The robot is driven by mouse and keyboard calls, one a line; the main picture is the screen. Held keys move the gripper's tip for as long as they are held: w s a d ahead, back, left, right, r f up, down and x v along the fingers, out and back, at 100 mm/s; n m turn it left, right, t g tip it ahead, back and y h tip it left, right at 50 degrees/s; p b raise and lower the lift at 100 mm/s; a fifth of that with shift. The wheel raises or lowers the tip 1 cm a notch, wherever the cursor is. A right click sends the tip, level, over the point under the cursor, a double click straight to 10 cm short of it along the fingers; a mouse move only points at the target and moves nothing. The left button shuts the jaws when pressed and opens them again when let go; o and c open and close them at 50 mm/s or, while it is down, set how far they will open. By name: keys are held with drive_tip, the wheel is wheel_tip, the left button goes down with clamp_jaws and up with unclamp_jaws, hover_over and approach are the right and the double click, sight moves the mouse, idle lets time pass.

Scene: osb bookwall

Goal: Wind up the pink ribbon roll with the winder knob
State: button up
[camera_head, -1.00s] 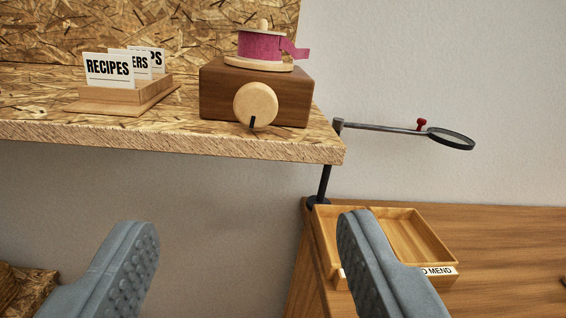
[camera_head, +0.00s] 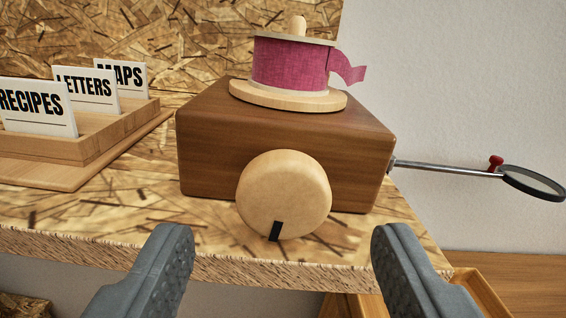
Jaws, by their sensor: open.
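The pink ribbon roll (camera_head: 290,64) sits on a pale wooden spool on top of a dark brown wooden box (camera_head: 210,140). A short loose ribbon tail sticks out to the right. The round pale winder knob (camera_head: 284,190) is on the box's front face. Its black mark points down, slightly left. My gripper (camera_head: 283,250) is open and empty, its grey fingers apart at the bottom of the view. The fingers are in front of the knob, one to each side and lower in the picture, and appear not to touch it.
The box stands on a chipboard shelf (camera_head: 120,215) with a front edge below the knob. At left is a wooden card holder (camera_head: 100,140) with labelled cards. At right, a magnifier on an arm (camera_head: 530,184) sticks out. A wooden tray (camera_head: 480,290) is lower right.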

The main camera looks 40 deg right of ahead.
sight(283, 209)
drive_tip(key=shift+x, duration=1.75)
drive_tip(key=c, duration=1)
